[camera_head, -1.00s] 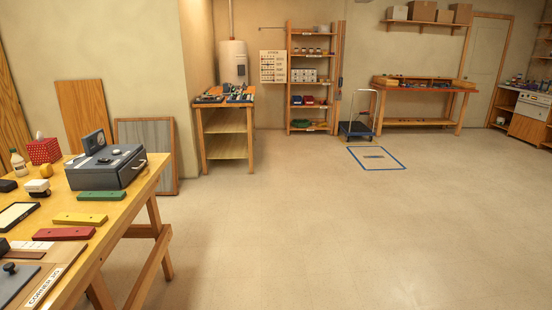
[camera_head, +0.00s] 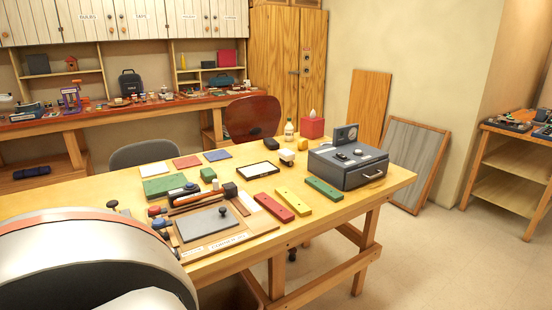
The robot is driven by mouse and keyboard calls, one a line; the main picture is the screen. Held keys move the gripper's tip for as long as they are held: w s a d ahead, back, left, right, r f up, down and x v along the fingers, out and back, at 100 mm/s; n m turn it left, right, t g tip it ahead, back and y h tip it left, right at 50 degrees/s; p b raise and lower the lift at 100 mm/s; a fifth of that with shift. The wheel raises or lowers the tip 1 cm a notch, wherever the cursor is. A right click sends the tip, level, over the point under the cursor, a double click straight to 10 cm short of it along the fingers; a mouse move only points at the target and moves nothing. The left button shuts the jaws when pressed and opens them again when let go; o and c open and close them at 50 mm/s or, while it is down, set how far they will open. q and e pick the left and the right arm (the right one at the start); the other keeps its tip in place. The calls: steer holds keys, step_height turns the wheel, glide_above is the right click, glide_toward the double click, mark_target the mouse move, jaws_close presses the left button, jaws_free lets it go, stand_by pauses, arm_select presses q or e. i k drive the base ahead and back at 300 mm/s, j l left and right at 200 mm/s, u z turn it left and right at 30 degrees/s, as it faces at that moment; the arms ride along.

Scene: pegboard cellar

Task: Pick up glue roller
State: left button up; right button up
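I cannot single out the glue roller for certain. Several small handled tools (camera_head: 157,218), with red, blue and black ends, stand at the left of a corner jig board (camera_head: 203,224) on the wooden table (camera_head: 385,184). They are too small to name surely, and one of them may be the roller. A dark tool with a blue end (camera_head: 184,190) lies just behind the board. A white bottle (camera_head: 289,130) stands near the table's back edge. Neither of my grippers is in view. A large rounded grey and white shape at the lower left hides the near left of the table.
Red (camera_head: 274,207), yellow (camera_head: 294,201) and green (camera_head: 324,188) bars lie before a grey box (camera_head: 348,165). Chairs (camera_head: 252,119) stand behind the table. A workbench (camera_head: 110,119) runs along the back wall.

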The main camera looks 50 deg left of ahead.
mark_target(286, 156)
steer(key=i+l+u, duration=0.4)
steer(key=l+u, duration=0.2)
steer(key=i+l+u, duration=0.25)
steer(key=l+u, duration=0.3)
steer(key=i+l+u, duration=0.1)
steer(key=l+u, duration=0.2)
steer(key=l, duration=0.15)
